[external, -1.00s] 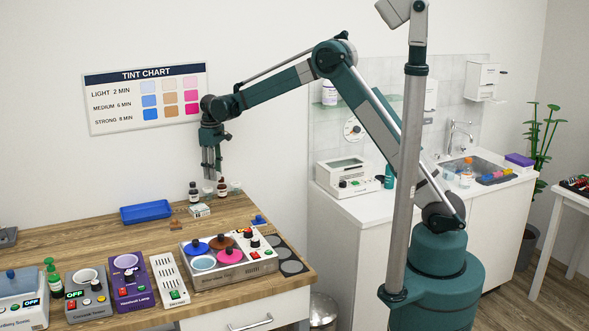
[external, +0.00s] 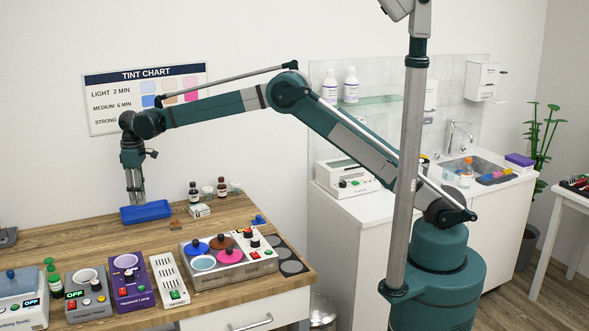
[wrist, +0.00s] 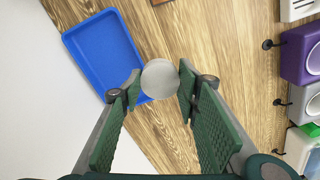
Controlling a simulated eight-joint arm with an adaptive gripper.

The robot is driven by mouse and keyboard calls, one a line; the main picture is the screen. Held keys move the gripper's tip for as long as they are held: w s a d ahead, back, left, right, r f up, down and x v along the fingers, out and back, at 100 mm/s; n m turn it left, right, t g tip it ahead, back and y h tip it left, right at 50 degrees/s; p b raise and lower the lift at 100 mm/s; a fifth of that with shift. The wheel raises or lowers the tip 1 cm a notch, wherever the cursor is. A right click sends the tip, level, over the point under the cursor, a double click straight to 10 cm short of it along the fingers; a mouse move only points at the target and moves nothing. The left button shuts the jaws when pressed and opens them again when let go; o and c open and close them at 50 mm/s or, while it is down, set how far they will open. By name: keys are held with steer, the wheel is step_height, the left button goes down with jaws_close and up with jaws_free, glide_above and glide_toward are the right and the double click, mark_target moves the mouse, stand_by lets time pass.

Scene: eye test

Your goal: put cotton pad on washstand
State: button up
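A round white disc, which looks like the cotton pad (wrist: 160,79), sits between my fingertips in the wrist view, with a finger against each side. My gripper (external: 135,203) points down over the blue tray at the back left of the wooden table; its fingertips also show in the wrist view (wrist: 160,88). I cannot make out the pad in the external view. The washstand (external: 345,225) is the white counter with a sink (external: 478,160) and tap at the right, far from my gripper and partly hidden behind my arm.
The blue tray (external: 146,212) looks empty. Several devices (external: 130,282) line the table's front. The washstand carries a white device (external: 348,178), bottles and a purple box (external: 519,160).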

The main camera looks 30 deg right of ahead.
steer(key=s+a+n, duration=0.2)
steer(key=s+a, duration=0.8)
steer(key=a, duration=0.4)
steer(key=n+p, duration=0.2)
steer(key=n, duration=0.1)
glide_above(81, 261)
steer(key=s+d, duration=0.2)
steer(key=s, duration=0.4)
steer(key=shift+f, duration=0.45)
steer(key=shift+f, duration=3.1)
steer(key=shift+f, duration=1.9)
steer(key=shift+f+b, duration=0.15)
steer(key=shift+b, duration=0.15)
